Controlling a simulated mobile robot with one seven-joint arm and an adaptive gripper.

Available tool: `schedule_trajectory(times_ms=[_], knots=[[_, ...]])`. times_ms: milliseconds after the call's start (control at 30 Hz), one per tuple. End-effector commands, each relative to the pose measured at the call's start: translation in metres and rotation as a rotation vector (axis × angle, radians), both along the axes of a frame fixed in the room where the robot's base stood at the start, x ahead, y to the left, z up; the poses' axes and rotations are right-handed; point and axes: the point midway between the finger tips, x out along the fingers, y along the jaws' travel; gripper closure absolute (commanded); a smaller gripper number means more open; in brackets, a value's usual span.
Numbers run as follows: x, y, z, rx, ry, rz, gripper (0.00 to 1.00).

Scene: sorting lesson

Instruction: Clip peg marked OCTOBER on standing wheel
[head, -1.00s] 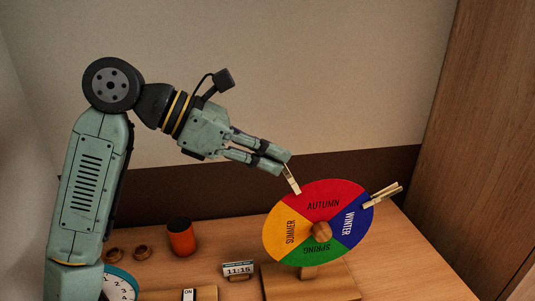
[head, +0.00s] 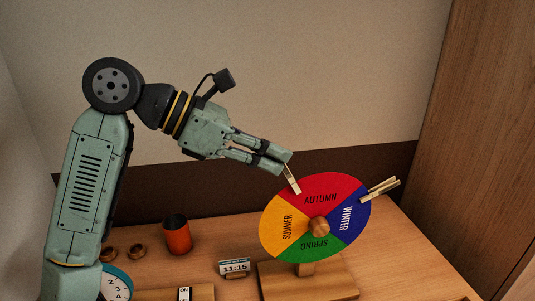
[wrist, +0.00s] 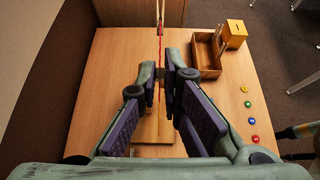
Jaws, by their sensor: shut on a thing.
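The standing wheel (head: 330,183) has four coloured sectors: red AUTUMN at the top, blue WINTER at the right, green SPRING at the bottom and yellow SUMMER at the left. My gripper (head: 284,162) is shut on a pale wooden peg (head: 292,180) above the wheel's upper left. The peg hangs down, and its lower end overlaps the rim near the red and yellow border. I cannot tell if it grips the rim, and no marking on it is legible. In the wrist view the wheel (wrist: 161,18) is edge-on beyond my fingers (wrist: 162,78).
Pale pegs (head: 380,189) stick out from the blue sector's rim. An orange cup (head: 177,238), a small 11:15 display (head: 235,267) and a clock (head: 117,284) stand left of the wheel. A wooden tray (wrist: 207,70), yellow box (wrist: 235,32) and coloured buttons (wrist: 249,104) show in the wrist view.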

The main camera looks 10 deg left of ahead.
Motion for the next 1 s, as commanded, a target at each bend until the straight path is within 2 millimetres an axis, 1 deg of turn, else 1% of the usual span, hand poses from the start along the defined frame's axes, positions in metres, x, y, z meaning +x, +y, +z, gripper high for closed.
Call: schedule_trajectory(times_ms=[200, 233, 567, 867, 1000], knots=[[0.0, 0.0, 0.0, 0.0, 0.0, 0.0, 1.0], [0.0, 0.0, 0.0, 0.0, 0.0, 0.0, 0.91], [0.0, 0.0, 0.0, 0.0, 0.0, 0.0, 0.7], [0.0, 0.001, 0.001, 0.0, 0.001, 0.001, 0.7], [-0.004, 0.012, 0.008, -0.001, 0.0, 0.004, 0.7]])
